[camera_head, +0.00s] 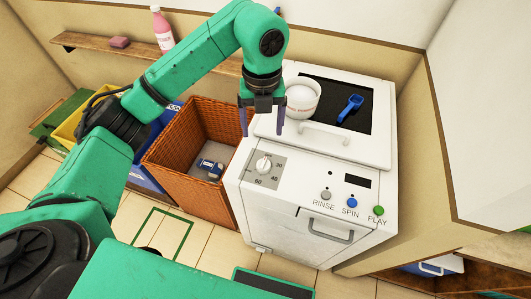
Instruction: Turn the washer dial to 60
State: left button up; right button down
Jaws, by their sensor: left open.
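The white washer (255,205) stands right of centre, with its control panel on the front slope. The round white dial (263,166) sits on a grey square plate at the panel's left. Small numbers surround it, with 60 and 40 legible below. I cannot tell for sure which number the dial points at. My left gripper (262,122) is open, with its two dark fingers hanging downward above and behind the dial, apart from it. Nothing shows between the fingers. My right gripper is not in view.
The panel has RINSE (326,194), SPIN (351,202) and PLAY (379,210) buttons. A white tub (303,97) and a blue scoop (351,108) are on top of the washer. A brown wicker basket (172,178) stands close at left. A wooden shelf (110,45) holds a pink bottle (161,28).

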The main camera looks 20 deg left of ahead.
pick_arm(q)
jog(key=p, duration=0.2)
send_over(264, 162)
notch_tip(264, 162, down, 6)
jog(key=shift+s+a+r, duration=0.1)
jog(key=shift+s+r, duration=0.05)
jog(key=shift+r, duration=0.1)
jog(key=f+p, duration=0.1)
jog(key=f, duration=0.6)
jog(key=shift+w+f, duration=0.2)
jog(key=shift+f, duration=0.4)
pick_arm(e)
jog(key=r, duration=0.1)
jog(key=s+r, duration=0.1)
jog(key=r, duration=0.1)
pick_arm(q)
jog(key=shift+c, duration=0.3)
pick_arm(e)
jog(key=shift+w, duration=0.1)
pick_arm(q)
grip_shut()
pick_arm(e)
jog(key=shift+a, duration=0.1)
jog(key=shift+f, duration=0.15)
